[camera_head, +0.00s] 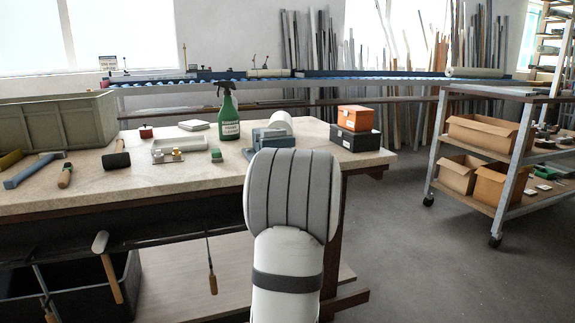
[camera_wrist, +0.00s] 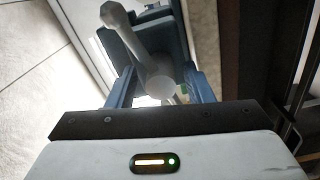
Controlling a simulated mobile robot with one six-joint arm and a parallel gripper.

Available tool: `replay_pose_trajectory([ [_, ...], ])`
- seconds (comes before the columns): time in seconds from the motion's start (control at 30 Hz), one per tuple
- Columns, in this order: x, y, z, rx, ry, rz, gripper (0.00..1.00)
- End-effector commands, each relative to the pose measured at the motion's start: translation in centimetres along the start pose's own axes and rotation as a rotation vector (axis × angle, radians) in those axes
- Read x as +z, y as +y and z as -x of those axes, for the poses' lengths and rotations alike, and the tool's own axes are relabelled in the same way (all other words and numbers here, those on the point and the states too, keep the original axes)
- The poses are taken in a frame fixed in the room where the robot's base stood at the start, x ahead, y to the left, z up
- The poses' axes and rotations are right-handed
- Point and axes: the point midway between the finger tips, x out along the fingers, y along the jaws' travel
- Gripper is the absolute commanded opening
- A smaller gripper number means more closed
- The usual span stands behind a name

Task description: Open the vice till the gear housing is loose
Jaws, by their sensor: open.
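The blue-grey vice (camera_head: 266,137) sits on the bench near its right part, partly hidden behind my arm. In the wrist view the vice (camera_wrist: 158,22) is close in front of me, with a grey handle bar (camera_wrist: 133,42) slanting to a round end at its screw. My gripper (camera_wrist: 161,92) is open, with one finger on each side of the round end. I cannot tell whether the fingers touch it. The gripper is hidden in the head view. I cannot make out the gear housing in either view.
A green spray bottle (camera_head: 228,113) and a pale tray (camera_head: 180,148) stand left of the vice. A dark case (camera_head: 355,139) with an orange box (camera_head: 355,118) on it stands to the right. A shelf cart (camera_head: 509,177) stands at far right, with clear floor before it.

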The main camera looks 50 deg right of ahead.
Motion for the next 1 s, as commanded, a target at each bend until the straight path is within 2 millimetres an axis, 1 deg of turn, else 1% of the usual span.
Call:
replay_pose_trajectory([
  [0.13, 0.1, 0.0, 0.1, -0.001, -0.002, -0.001, 0.47],
  [0.23, 0.1, 0.0, 0.8, -0.001, -0.003, -0.001, 0.47],
  [0.5, 0.1, 0.1, 5.4, -0.001, -0.003, 0.0, 0.47],
  [0.6, 0.1, 0.1, 6.8, 0.0, -0.002, 0.0, 0.47],
  [0.7, 0.1, 0.1, 7.6, 0.0, -0.002, 0.0, 0.47],
  [0.8, 0.2, 0.0, 8.0, 0.0, -0.002, 0.0, 0.47],
  [1.0, 0.2, 0.0, 8.0, 0.0, -0.001, 0.0, 0.47],
])
